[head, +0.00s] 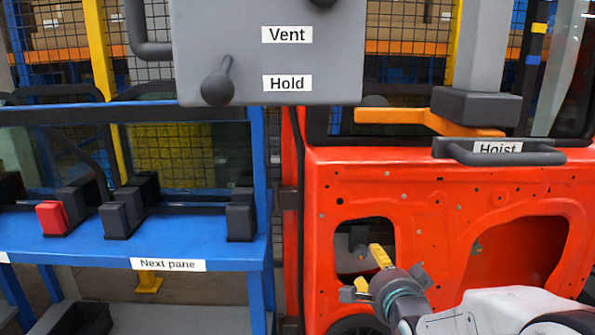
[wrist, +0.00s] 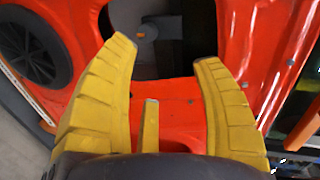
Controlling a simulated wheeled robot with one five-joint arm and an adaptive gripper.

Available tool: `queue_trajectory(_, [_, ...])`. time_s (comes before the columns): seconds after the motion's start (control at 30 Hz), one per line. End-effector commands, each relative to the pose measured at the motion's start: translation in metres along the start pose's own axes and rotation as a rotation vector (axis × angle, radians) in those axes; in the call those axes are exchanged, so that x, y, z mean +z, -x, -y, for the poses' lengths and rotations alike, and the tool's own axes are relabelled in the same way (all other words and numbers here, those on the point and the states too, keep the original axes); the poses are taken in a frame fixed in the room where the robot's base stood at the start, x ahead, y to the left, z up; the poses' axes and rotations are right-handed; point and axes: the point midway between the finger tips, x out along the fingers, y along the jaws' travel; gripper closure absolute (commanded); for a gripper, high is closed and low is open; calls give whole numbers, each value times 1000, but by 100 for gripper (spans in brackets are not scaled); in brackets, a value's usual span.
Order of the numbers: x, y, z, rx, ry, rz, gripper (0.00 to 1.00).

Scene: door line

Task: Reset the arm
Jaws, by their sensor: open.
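My gripper (head: 372,270) is at the lower middle right of the head view, in front of the orange-red door (head: 440,190). In the wrist view my gripper (wrist: 165,80) shows its yellow fingers spread wide, with nothing between them. The door panel (wrist: 180,95) and a dark opening in it lie behind the fingers. I cannot tell the exact gap between the fingertips and the door. My arm reaches in from the lower right of the head view.
A grey panel (head: 330,60) with "Vent" and "Hold" labels hangs above. A hoist handle (head: 505,156) is over the door's top, near an orange bar (head: 390,116). A blue rack (head: 110,246) labelled "Next pane" stands left, with a red block (head: 52,217) on it.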

Motion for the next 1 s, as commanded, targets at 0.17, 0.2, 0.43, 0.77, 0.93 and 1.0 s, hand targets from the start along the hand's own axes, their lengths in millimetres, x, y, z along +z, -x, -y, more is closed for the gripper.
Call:
queue_trajectory(0.17, [-8,44,44,139,214,35,40])
queue_trajectory(0.2, [-8,54,50,171,264,47,40])
queue_trajectory(0.43, [-14,114,81,344,540,150,40])
queue_trajectory(0.77, [-21,216,126,547,915,388,40])
queue_trajectory(0.93, [-24,270,145,621,1078,537,40])
queue_trajectory(1.0, [-25,289,151,643,1133,594,40])
